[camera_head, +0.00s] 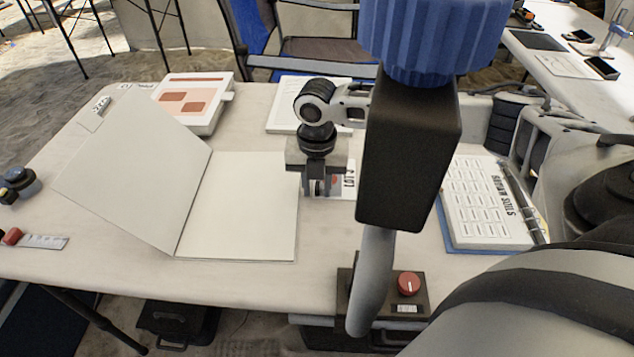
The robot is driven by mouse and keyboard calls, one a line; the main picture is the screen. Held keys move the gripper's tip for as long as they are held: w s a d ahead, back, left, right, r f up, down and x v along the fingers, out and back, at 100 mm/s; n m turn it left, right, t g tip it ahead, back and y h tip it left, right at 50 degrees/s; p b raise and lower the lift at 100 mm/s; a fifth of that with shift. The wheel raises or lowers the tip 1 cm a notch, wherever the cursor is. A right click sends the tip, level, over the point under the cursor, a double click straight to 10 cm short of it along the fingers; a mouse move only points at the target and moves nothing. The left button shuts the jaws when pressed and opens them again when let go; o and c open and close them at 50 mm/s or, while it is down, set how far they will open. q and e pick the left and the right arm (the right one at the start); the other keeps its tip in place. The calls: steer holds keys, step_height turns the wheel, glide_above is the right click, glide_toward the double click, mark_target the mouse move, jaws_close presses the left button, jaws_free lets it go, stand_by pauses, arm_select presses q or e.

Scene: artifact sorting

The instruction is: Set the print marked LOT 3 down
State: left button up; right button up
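The print marked LOT 3 (346,186) is a small whitish card with a reddish patch and sideways lettering, above the middle of the table. My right gripper (318,189) points down at the print's left part, and its fingers look closed on it. The gripper hides part of the print, and a black post hides its right side. I cannot tell whether the print touches the table. My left gripper is not in view.
A blank white folder (240,215) lies open left of the print. A black stand with a blue knob (435,35) rises in front.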

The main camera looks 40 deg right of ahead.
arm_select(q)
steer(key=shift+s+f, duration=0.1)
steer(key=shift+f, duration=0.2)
arm_select(e)
steer(key=shift+r, duration=0.15)
